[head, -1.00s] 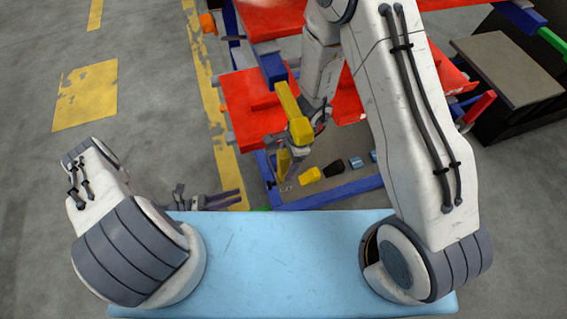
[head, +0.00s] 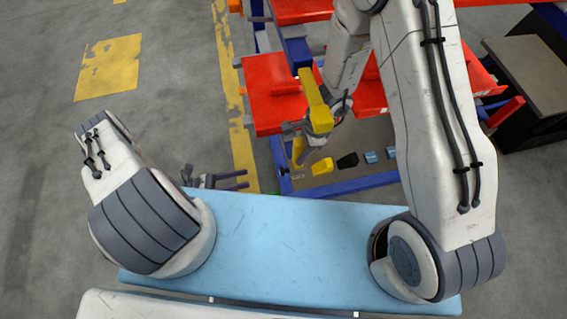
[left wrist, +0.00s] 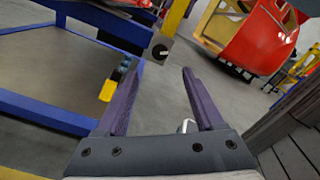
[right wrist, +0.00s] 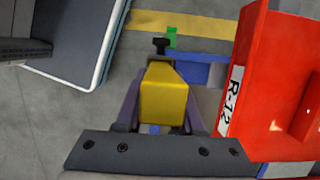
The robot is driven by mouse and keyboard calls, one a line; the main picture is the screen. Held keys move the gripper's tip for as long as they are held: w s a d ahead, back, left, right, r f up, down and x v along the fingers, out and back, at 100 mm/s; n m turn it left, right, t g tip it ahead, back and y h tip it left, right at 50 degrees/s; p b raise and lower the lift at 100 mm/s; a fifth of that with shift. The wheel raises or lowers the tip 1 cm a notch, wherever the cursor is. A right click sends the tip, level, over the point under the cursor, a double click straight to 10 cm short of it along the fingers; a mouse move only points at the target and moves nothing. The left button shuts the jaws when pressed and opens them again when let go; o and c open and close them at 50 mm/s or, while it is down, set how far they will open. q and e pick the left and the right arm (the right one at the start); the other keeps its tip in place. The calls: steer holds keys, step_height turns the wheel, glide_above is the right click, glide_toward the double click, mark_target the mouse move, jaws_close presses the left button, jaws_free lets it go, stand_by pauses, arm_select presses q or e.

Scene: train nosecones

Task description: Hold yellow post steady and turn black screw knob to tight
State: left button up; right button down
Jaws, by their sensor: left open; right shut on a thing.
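The yellow post (head: 314,100) stands at the rack in the head view. My right gripper (right wrist: 163,97) is shut on it, with one finger on each side in the right wrist view. The black screw knob (right wrist: 160,46) sits just beyond the post's far end there. In the left wrist view the knob (left wrist: 160,52) is a dark round end beside the lower part of the post (left wrist: 178,15). My left gripper (left wrist: 157,72) is open and empty, its fingertips short of the knob, which lies between them in the picture. In the head view the left gripper (head: 228,180) is left of the post.
A red panel marked R-12 (right wrist: 234,95) stands close right of my right gripper. The rack's blue frame (left wrist: 55,110) and lower shelf (left wrist: 60,65) lie left of my left gripper. Small yellow, black and blue blocks (head: 347,160) lie on the shelf. Bare floor is at the left.

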mark_target(284, 171)
arm_select(q)
steer(key=x, duration=1.2)
jaws_close()
